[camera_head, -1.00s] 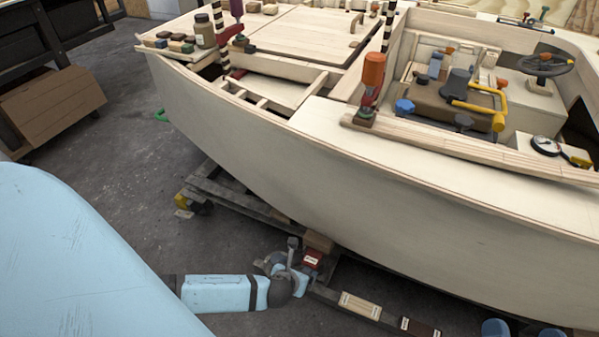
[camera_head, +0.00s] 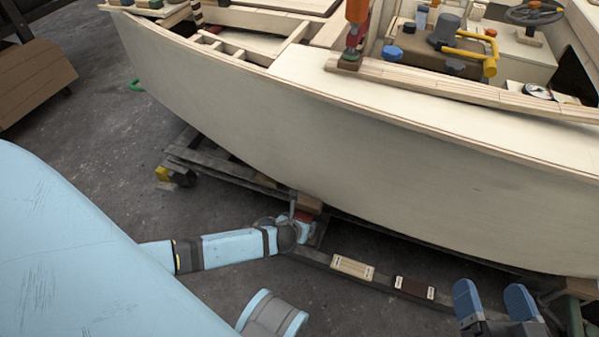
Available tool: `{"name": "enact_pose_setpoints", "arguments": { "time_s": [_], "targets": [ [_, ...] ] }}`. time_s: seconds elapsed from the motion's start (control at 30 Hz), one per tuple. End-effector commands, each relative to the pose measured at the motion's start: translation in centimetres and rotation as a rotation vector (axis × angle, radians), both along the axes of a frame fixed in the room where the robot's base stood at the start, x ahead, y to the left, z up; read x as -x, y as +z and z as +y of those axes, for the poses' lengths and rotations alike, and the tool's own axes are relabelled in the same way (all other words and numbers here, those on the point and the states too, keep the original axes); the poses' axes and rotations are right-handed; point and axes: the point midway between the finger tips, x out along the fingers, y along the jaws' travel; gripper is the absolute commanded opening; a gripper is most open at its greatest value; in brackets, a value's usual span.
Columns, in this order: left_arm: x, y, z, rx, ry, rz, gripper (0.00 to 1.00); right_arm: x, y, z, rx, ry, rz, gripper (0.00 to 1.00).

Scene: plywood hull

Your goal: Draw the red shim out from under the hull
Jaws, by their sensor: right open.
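The plywood hull (camera_head: 330,165) fills the upper right of the view, resting over a dark cradle. The red shim (camera_head: 305,216) shows as a small red patch under the hull, just below a wooden block (camera_head: 309,202). My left gripper (camera_head: 297,222) is at the shim, at the end of the light blue arm from the left. The wrist hides most of the shim and the fingers, so I cannot tell whether they touch or grip it. My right gripper (camera_head: 494,300), with two blue fingers, is open and empty at the lower right, apart from the shim.
A dark cradle beam (camera_head: 383,281) runs to the lower right, bearing a pale wood block (camera_head: 353,268) and a dark brown block (camera_head: 414,289). A yellow-ended cradle part (camera_head: 163,174) is at the left. Tools lie on the hull's deck.

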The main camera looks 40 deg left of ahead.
Motion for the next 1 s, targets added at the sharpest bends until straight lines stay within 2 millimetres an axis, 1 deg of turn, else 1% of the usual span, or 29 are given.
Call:
{"name": "enact_pose_setpoints", "arguments": {
  "time_s": [0.03,0.1,0.47,0.5,0.57,0.6,0.67,0.7,0.87,1.0],
  "targets": [
    [-0.38,-0.51,0.06,0.0,0.001,-0.001,0.88,-0.03,-0.45,-0.01,0.005,0.002,0.003,0.81],
    [-0.68,-0.69,0.12,0.001,0.001,-0.001,0.88,-0.03,-0.64,0.0,0.011,0.006,0.01,0.81],
    [-0.86,-0.76,0.2,0.0,0.001,-0.001,0.88,-0.03,-0.68,0.0,0.016,0.009,0.013,0.81],
    [-0.85,-0.76,0.2,0.0,0.001,-0.001,0.79,-0.04,-0.67,0.0,0.016,0.009,0.013,0.81],
    [-0.85,-0.76,0.2,0.0,0.001,-0.001,0.65,-0.04,-0.67,0.0,0.016,0.008,0.014,0.81],
    [-0.85,-0.76,0.2,0.0,0.001,-0.001,0.56,-0.04,-0.67,-0.01,0.016,0.008,0.014,0.81],
    [-0.85,-0.76,0.2,0.0,0.001,-0.001,0.42,-0.04,-0.66,-0.01,0.016,0.007,0.013,0.81],
    [-0.84,-0.76,0.2,0.0,0.001,-0.001,0.33,-0.05,-0.67,0.0,0.016,0.007,0.013,0.81],
    [-0.79,-0.74,0.24,0.001,0.001,0.0,0.33,-0.05,-0.57,-0.01,0.016,0.007,0.013,0.81],
    [-0.55,-0.66,0.5,0.0,0.001,0.001,0.33,-0.1,-0.12,-0.02,0.012,0.006,0.008,0.81]
  ]
}}
